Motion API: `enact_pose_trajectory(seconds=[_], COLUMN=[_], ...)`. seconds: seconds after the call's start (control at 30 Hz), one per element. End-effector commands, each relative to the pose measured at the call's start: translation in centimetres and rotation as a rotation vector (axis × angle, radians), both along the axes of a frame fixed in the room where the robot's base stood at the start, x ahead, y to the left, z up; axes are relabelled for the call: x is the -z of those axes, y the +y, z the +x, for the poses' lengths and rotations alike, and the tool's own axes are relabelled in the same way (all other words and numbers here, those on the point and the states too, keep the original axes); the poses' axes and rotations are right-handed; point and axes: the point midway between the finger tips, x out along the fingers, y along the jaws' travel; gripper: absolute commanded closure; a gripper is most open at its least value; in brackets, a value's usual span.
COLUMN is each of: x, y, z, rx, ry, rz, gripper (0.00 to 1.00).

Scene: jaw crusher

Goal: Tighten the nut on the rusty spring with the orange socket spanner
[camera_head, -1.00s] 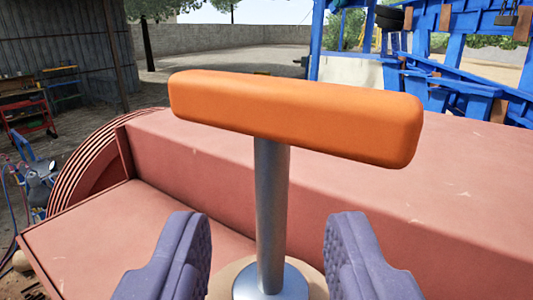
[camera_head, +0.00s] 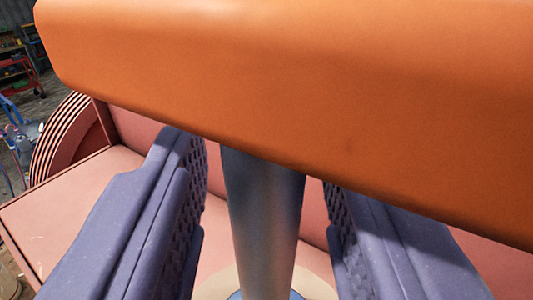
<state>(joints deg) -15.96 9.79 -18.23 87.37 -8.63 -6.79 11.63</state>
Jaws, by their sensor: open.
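The orange socket spanner's handle (camera_head: 290,90) fills the upper part of the view, very close to the camera. Its grey metal shaft (camera_head: 262,220) runs down between the two purple fingers of my gripper (camera_head: 265,190). The gripper is open, with a gap between the shaft and each finger. The spanner stands upright, its lower end near a round pale base (camera_head: 318,287) on the pink machine. The rusty spring and its nut are not visible.
The pink machine body (camera_head: 70,215) lies below and behind the spanner. A ribbed pink wheel (camera_head: 68,135) is at its left. A red cart (camera_head: 22,75) stands at the far left. The handle hides most of the background.

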Motion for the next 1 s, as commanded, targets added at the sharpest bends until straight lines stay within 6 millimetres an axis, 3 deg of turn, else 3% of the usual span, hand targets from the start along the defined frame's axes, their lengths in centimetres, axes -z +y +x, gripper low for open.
enact_pose_trajectory(seconds=[0.13,0.33,1.0], x=[0.05,0.05,-0.02], y=[0.01,0.02,-0.14], z=[-0.01,-0.02,0.08], rx=[0.0,0.0,-0.008], ry=[0.0,0.0,0.001], rz=[0.0,0.0,-0.002], gripper=[0.57,1.0,1.0])
